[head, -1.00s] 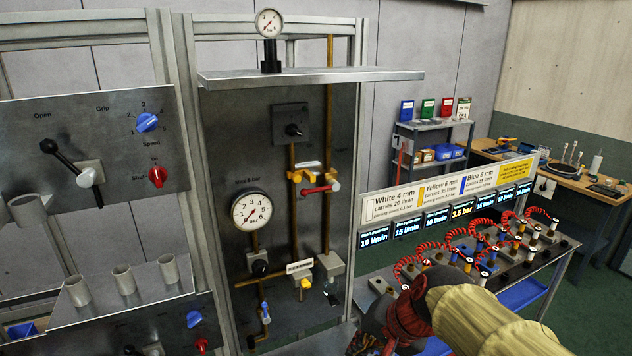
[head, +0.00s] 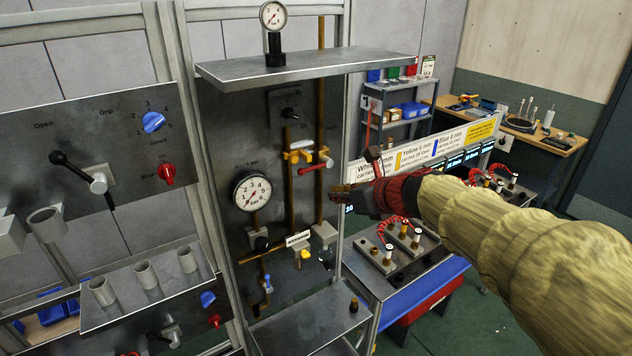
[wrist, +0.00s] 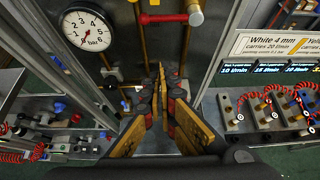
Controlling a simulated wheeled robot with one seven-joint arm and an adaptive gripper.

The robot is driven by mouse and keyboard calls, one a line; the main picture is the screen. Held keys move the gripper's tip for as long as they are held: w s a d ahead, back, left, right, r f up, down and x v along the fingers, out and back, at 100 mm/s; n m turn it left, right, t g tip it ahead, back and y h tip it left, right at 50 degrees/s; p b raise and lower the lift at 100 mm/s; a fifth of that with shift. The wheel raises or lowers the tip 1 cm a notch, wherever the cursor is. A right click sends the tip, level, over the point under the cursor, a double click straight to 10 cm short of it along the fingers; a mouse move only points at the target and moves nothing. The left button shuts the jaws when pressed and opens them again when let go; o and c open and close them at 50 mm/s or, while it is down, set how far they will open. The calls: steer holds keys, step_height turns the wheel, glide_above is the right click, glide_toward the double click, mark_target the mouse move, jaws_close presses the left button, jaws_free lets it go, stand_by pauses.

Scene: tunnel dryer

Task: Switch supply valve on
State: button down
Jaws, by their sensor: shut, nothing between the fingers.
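A valve with a red lever (head: 312,168) sits on the upright brass pipes of the middle panel, below a yellow fitting (head: 300,151). The lever lies roughly sideways. It also shows at the top of the wrist view (wrist: 165,18). Lower on the panel are a yellow knob (head: 306,253) beside a small white tag and a blue-handled valve (head: 267,284). The tag is too small to read, so I cannot tell which is the supply valve. My gripper (head: 339,197) is shut and empty, held to the right of the pipes. Its fingers (wrist: 160,72) point at the panel.
A pressure gauge (head: 252,193) is left of the pipes. A metal shelf (head: 310,66) juts out above, and a lower ledge (head: 315,318) lies below. A bench (head: 402,272) with fittings and red coiled hoses is right. A lever panel (head: 85,150) stands left.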

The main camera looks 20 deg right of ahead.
mark_target(315, 166)
steer(key=shift+a, duration=0.15)
steer(key=w+a+f+p, duration=0.1)
steer(key=w+a, duration=0.1)
steer(key=w, duration=0.7)
steer(key=shift+a, duration=0.4)
steer(key=shift+s, duration=0.1)
stand_by(0.4)
steer(key=shift+r+m+p, duration=0.15)
steer(key=shift+m+p, duration=0.15)
steer(key=shift+p, duration=0.25)
